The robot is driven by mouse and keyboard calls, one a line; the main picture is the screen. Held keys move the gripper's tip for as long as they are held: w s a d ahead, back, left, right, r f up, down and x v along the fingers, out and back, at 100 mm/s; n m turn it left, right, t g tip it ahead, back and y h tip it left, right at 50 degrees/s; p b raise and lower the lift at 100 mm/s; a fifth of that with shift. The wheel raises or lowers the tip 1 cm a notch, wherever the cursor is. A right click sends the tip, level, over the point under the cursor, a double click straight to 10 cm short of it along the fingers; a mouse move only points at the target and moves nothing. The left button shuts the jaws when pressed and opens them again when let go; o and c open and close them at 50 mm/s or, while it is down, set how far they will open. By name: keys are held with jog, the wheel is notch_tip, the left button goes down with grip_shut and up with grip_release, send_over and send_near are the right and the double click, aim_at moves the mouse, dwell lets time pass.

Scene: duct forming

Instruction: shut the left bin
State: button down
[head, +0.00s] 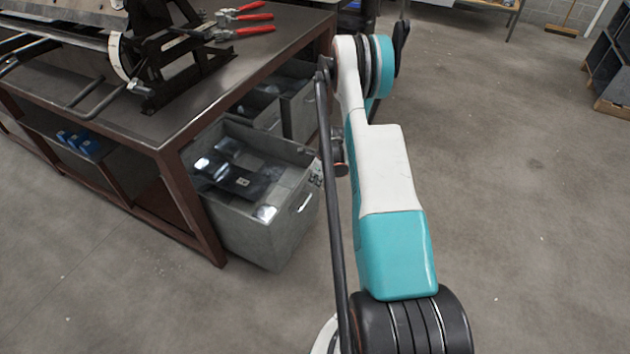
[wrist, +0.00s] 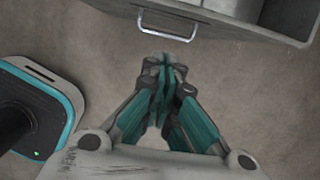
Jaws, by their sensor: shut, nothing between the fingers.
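The left bin (head: 285,225) is a grey open-topped box standing pulled out from under the bench, with dark and shiny metal pieces inside. Its front, with a metal handle (head: 304,203), faces right in the head view. In the wrist view a grey bin front with a handle (wrist: 168,27) lies at the top. In the head view my arm mostly hides the gripper, beside the bin's front right corner.
Other grey bins (head: 301,110) sit under the bench (head: 215,95) behind the pulled-out one. A bench leg (head: 203,215) stands at the bin's near side. Red-handled clamps (head: 250,31) lie on the bench top. The floor to the right is open.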

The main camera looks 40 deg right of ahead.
jog(key=w+a+f+b, duration=0.2)
jog(key=w+f+b, duration=0.1)
jog(key=w+f, duration=0.2)
jog(key=shift+f, duration=0.45)
jog(key=shift+w, duration=0.1)
jog(key=shift+w, duration=0.15)
